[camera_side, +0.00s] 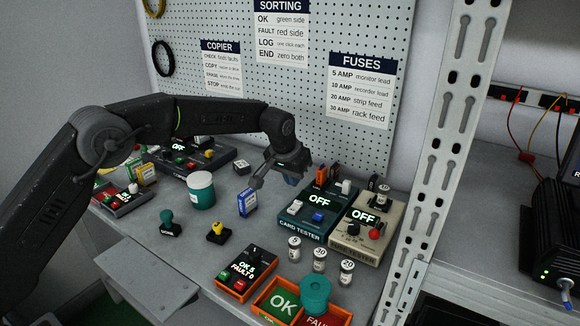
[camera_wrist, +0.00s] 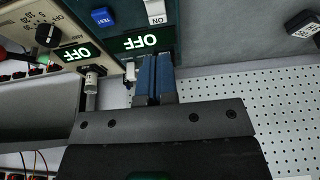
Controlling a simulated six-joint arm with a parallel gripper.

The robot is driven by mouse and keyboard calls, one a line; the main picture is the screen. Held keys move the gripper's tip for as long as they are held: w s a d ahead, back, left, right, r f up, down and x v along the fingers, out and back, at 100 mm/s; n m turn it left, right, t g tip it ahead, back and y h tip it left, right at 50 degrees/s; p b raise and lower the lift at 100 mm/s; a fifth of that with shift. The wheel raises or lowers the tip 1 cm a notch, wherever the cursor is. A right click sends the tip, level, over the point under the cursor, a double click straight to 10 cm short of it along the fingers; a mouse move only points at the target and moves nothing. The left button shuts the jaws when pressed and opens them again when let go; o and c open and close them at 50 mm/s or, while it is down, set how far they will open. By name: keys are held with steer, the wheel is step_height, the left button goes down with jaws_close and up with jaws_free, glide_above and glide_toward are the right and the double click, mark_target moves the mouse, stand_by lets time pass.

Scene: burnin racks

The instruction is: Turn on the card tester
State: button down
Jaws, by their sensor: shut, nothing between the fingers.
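The card tester (camera_side: 297,223) is a dark teal box right of the middle of the bench in the side view. Its lit display (camera_side: 319,200) reads OFF, and the same display (camera_wrist: 140,42) appears upside down in the wrist view. A white switch (camera_side: 295,207) marked ON sits beside a blue button (camera_side: 318,217) on its face; the switch (camera_wrist: 155,10) and button (camera_wrist: 103,17) also show at the top of the wrist view. My gripper (camera_side: 292,181) is above and behind the tester's left side. Its blue fingers (camera_wrist: 157,58) are shut and empty. Whether they touch the tester cannot be told.
A beige fuse unit (camera_side: 362,228), also showing OFF, stands close right of the tester. Several small jars (camera_side: 319,260) stand in front. A blue-and-white card (camera_side: 247,202) stands to the left. Sorting trays (camera_side: 276,303) lie at the front edge; a pegboard (camera_side: 290,90) rises behind.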

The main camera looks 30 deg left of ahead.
mark_target(295, 207)
steer(key=x, duration=0.7)
steer(key=shift+s+f, duration=0.15)
steer(key=shift+s, duration=0.25)
steer(key=shift+f, duration=0.1)
steer(key=shift+w+f, duration=0.2)
steer(key=shift+f, duration=0.1)
steer(key=shift+s, duration=0.9)
